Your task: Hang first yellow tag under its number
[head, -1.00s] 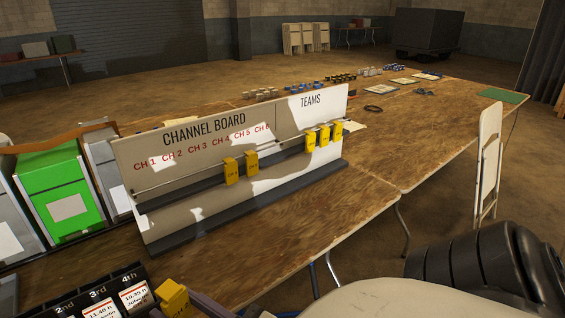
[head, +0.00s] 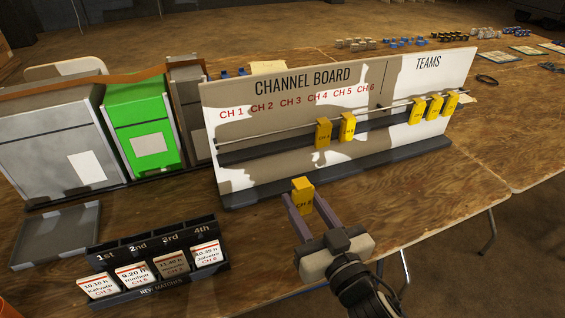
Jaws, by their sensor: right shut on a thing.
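The channel board (head: 290,160) stands on the wooden table, with red labels CH 1 to CH 6 on its left part and TEAMS on its right. A rail runs along its front. Two yellow tags hang on the rail under the channel section, one (head: 323,133) and another (head: 347,127) to its right. Several more yellow tags (head: 433,108) hang under TEAMS. My right gripper (head: 301,205) is shut on a yellow tag (head: 303,190), held in front of the board and apart from it. My left gripper is out of view.
A card rack (head: 160,293) marked 1st to 4th holds white cards at the front left. A grey tray (head: 57,238) lies behind it. A green box (head: 143,122) and grey boxes stand left of the board. Bare table lies right of my gripper.

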